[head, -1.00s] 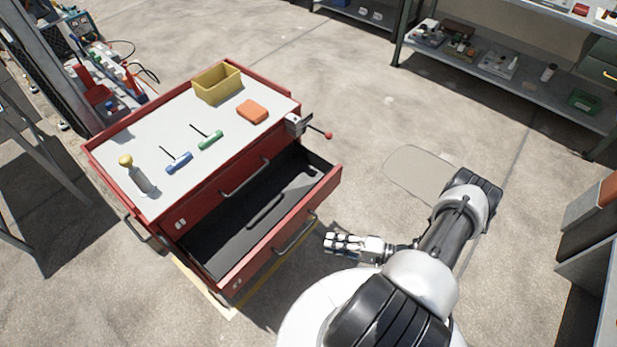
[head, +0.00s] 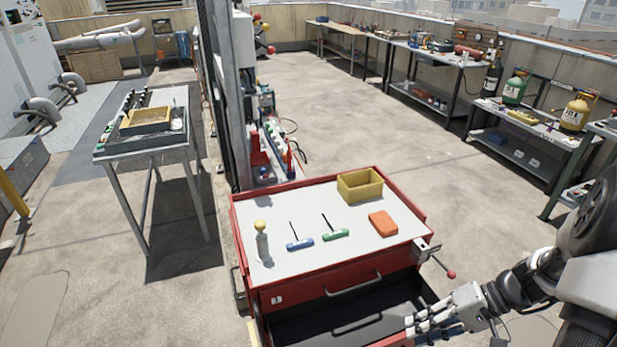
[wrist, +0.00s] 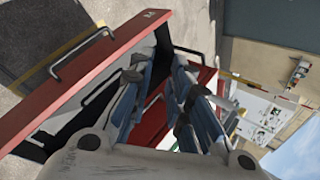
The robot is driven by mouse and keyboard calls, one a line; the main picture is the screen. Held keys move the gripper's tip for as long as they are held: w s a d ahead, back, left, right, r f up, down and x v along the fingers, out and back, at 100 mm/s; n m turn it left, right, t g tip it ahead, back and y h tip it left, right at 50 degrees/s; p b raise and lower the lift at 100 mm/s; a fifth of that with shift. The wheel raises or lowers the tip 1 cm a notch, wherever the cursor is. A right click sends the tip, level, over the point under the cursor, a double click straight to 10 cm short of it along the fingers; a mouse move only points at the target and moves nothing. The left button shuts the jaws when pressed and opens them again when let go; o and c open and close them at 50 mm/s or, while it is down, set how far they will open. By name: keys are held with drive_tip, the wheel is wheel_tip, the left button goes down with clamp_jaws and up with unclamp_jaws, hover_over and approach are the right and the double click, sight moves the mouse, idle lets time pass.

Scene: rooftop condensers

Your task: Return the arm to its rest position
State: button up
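My gripper (head: 422,324) is at the lower right of the head view, in front of the right end of the open drawer (head: 345,325) of a red tool cabinet. In the wrist view its two blue-grey fingers (wrist: 163,88) stand apart with nothing between them. The drawer's red front (wrist: 85,80) with its handle shows to the left of the fingers there. My arm comes in from the right edge of the head view, bent at the elbow. Whether the gripper touches the drawer cannot be told.
The cabinet top (head: 300,205) carries a yellow bin (head: 360,186), an orange case (head: 383,223), a blue T-handle tool (head: 300,244), a green one (head: 336,234) and a yellow-knobbed tool (head: 262,242). A vise (head: 425,250) sits at its right corner. Open floor lies behind, towards workbenches.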

drive_tip(key=s+a+r+n+t+h, duration=0.1)
drive_tip(key=s+a+r+h, duration=0.3)
drive_tip(key=r, duration=0.6)
drive_tip(key=s+a+r+n+t+h, duration=0.2)
drive_tip(key=s+a+r+h, duration=0.3)
drive_tip(key=r, duration=0.5)
drive_tip(key=s+a+t, duration=0.1)
drive_tip(key=s+a, duration=0.1)
drive_tip(key=s, duration=0.1)
drive_tip(key=shift+s+a+r, duration=0.2)
drive_tip(key=shift+s+r, duration=0.1)
drive_tip(key=shift+s, duration=0.05)
